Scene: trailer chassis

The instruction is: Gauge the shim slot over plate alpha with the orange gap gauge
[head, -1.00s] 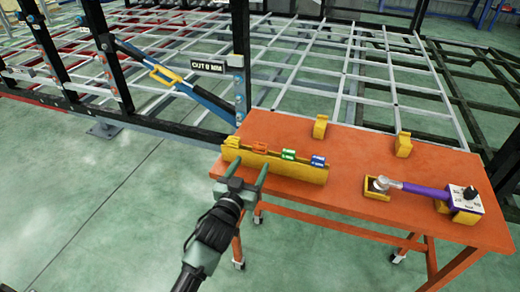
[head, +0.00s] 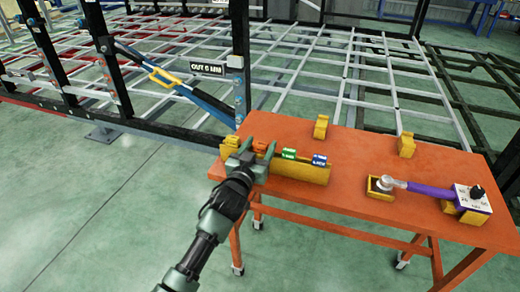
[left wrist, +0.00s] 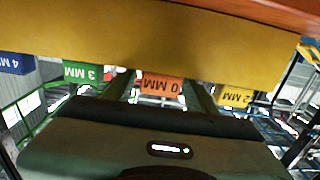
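The orange gap gauge (head: 260,146) sits in the yellow rack (head: 300,172) on the orange table, between a yellow gauge and a green one. In the left wrist view the orange gauge (left wrist: 162,88) hangs between my fingers, its label inverted and partly readable as "0 MM". My left gripper (head: 259,151) is at the rack's left part. Its fingers, also in the left wrist view (left wrist: 163,92), are apart, one on each side of the orange gauge, with gaps showing. My right gripper is out of view. I cannot pick out plate alpha or its shim slot.
The green gauge (head: 288,154) and blue gauge (head: 319,160) stand right of the orange one; the yellow gauge (head: 231,142) stands left. A purple-handled tool (head: 430,190) lies on the table (head: 350,150). The black chassis frame bears a display (head: 207,68) reading about "OUT 0 MM".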

